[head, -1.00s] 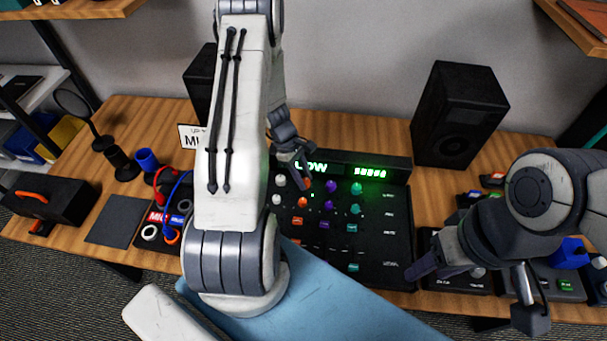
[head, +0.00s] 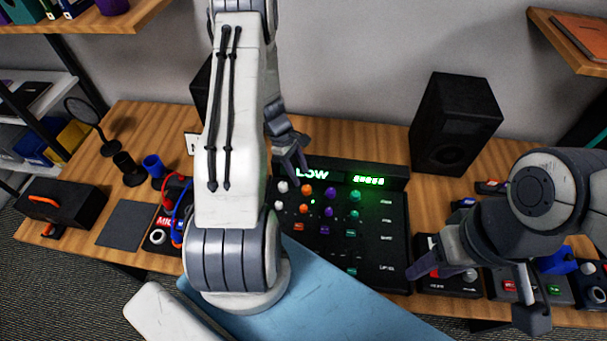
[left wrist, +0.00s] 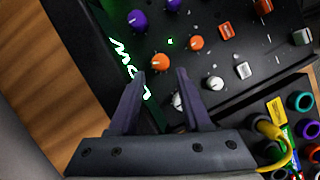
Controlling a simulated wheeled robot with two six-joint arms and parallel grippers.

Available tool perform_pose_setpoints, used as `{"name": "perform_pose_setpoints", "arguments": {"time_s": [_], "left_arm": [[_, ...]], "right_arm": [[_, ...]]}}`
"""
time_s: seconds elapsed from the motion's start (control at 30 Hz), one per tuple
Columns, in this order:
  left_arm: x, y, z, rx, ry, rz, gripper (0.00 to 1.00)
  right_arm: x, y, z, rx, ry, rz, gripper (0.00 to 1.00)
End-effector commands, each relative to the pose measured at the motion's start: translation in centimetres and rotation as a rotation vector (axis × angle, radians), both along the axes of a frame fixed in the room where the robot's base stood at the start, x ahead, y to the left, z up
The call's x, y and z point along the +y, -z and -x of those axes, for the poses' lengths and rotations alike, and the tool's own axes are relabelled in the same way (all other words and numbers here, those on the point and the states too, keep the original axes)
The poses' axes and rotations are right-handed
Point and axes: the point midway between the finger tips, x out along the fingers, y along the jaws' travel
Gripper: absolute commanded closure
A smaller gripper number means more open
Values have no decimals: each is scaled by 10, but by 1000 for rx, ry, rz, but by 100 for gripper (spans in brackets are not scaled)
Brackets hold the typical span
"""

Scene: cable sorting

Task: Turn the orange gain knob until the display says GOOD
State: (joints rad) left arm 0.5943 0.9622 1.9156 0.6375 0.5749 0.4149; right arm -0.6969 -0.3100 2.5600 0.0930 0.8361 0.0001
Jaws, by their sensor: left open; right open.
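The mixer console (head: 370,240) stands on the desk, and its green display (head: 312,174) reads LOW. Two orange knobs show: the upper one (head: 306,189) just below the display, and the lower one (head: 304,208) beneath it. I cannot read which is labelled gain. My left gripper (head: 296,167) is open and empty above the display edge, by the upper orange knob. In the left wrist view this knob (left wrist: 160,62) shows between and slightly beyond the open fingertips (left wrist: 161,73); contact is not visible.
White knobs (head: 281,187) and purple knobs (head: 330,194) flank the orange ones closely. A black speaker (head: 456,122) stands behind at right. Cables (head: 180,205) lie at left, partly behind my left arm. Small boxes with buttons (head: 510,287) sit at right.

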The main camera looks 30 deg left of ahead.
Motion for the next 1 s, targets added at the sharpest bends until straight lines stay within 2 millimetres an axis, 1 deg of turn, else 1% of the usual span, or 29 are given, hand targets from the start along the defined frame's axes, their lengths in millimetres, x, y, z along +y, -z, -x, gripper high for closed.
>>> {"name": "perform_pose_setpoints", "arguments": {"time_s": [0.03,0.2,0.3,0.43,1.0], "left_arm": [[4,-17,0,-1,-1,0,52],[14,-38,0,-1,1,0,52],[17,-45,1,0,0,1,52],[20,-48,1,1,0,1,52],[19,-48,1,0,3,0,52]], "right_arm": [[0,-16,0,0,0,0,50],[0,-34,0,0,2,0,50],[0,-39,0,0,2,0,50],[0,-42,0,0,2,0,50],[0,-41,0,0,2,0,50]]}}
